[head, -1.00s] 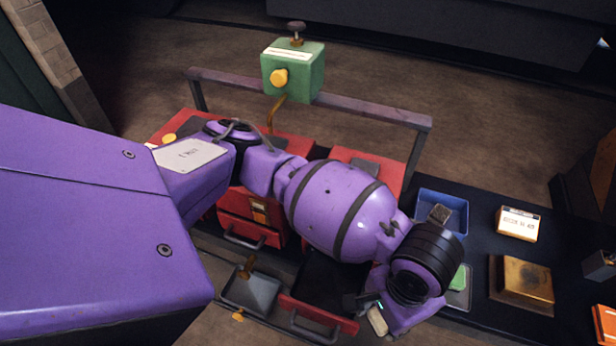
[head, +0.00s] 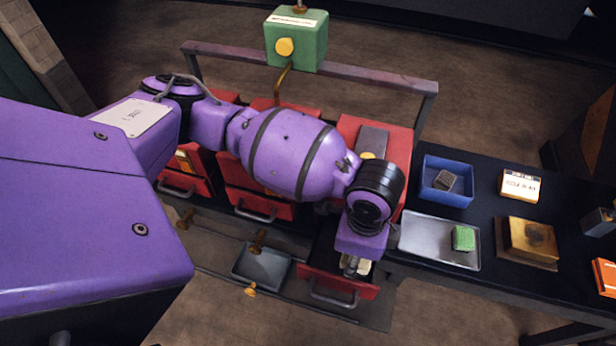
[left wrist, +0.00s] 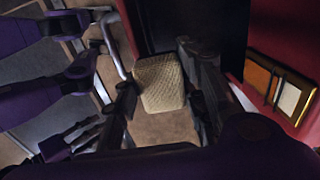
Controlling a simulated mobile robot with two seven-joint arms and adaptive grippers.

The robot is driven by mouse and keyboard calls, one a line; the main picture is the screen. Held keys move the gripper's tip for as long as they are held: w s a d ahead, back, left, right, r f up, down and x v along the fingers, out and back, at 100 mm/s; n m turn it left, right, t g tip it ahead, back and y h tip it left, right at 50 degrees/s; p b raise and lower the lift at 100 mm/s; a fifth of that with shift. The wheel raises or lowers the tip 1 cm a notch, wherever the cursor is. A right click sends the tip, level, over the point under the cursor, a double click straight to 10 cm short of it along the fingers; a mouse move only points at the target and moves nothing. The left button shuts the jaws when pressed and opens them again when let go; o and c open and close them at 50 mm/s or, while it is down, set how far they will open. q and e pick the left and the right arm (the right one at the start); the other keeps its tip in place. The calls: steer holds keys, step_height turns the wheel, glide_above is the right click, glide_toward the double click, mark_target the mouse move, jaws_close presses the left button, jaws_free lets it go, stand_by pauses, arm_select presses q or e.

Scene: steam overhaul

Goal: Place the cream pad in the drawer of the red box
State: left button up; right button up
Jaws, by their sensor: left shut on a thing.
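The red box (head: 399,138) stands right of two other red units, partly behind my left arm. Its lower drawer (head: 316,284) is pulled out, with a dark interior and a metal bar handle. My left gripper (head: 356,266) points down at the drawer's right part and is shut on the cream pad (head: 366,267). In the left wrist view the woven cream pad (left wrist: 160,83) sits between the two dark fingers of the gripper (left wrist: 158,95), beside the dark drawer interior. I cannot tell its height over the drawer. My right gripper is not in view.
Right of the box, the dark bench holds a grey tray (head: 425,240) with a green pad (head: 463,238), a blue bin (head: 432,194) and a brass block (head: 531,240). A grey pan (head: 262,268) lies left of the drawer. A green box (head: 296,45) stands behind.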

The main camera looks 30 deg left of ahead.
arm_select(q)
glide_above(340, 257)
steer(key=d, duration=0.1)
steer(key=f, duration=0.4)
steer(key=shift+s+f+b, duration=0.25)
steer(key=shift+s+b, duration=0.05)
steer(key=shift+s, duration=0.1)
steer(key=shift+w+a+f, duration=0.35)
steer(key=shift+f, duration=0.3)
step_height(340, 257, down, 4)
steer(key=shift+w+a+r+b, duration=0.15)
steer(key=shift+r+b, duration=0.1)
steer(key=shift+b, duration=0.05)
steer(key=o, duration=0.8)
steer(key=shift+f, duration=0.1)
steer(key=shift+c, duration=0.2)
steer(key=o, duration=0.5)
steer(key=shift+c, duration=0.2)
